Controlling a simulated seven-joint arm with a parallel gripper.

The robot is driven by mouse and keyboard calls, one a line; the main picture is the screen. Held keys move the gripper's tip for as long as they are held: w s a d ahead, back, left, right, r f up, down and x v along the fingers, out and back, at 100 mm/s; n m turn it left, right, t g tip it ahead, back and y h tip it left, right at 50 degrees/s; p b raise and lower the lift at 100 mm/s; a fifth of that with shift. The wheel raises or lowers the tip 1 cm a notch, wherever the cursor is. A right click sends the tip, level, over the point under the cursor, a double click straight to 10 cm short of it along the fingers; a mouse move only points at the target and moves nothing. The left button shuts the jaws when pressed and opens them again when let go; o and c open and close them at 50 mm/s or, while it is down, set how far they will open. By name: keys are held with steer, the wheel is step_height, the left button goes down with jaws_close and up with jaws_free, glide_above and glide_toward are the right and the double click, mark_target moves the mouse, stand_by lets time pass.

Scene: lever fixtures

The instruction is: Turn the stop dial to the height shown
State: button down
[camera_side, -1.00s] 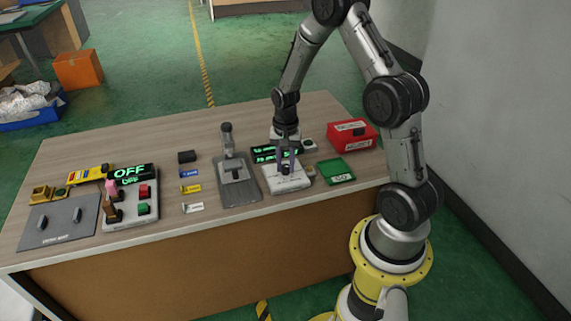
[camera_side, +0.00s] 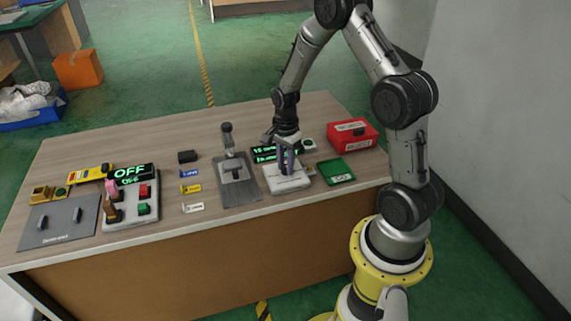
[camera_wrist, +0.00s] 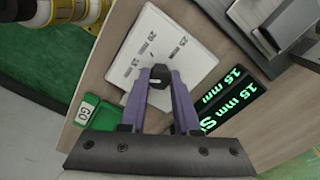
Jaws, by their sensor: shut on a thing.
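The stop dial (camera_wrist: 159,77) is a dark, many-sided knob with a pale mark, on a white plate (camera_wrist: 188,62) with small printed mm labels. My gripper (camera_wrist: 160,92) has its two purple fingers shut on the dial, one on each side. In the side view, my gripper (camera_side: 288,171) points down at the white plate (camera_side: 283,186) and hides most of the dial. A black display (camera_wrist: 226,100) beside the plate shows "15 mm" twice in green, with other text cut off. The display (camera_side: 265,153) shows behind the plate in the side view.
A green "GO" tray (camera_side: 337,171) and a red box (camera_side: 351,134) stand to the right. A grey lever fixture (camera_side: 236,182) is close on the left. Further left are small tags and a switch panel (camera_side: 130,205).

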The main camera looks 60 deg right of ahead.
mark_target(285, 166)
steer(key=shift+r, duration=0.1)
stand_by(0.3)
steer(key=c, duration=0.6)
jaws_free()
steer(key=shift+c, duration=0.2)
step_height(285, 166, up, 14)
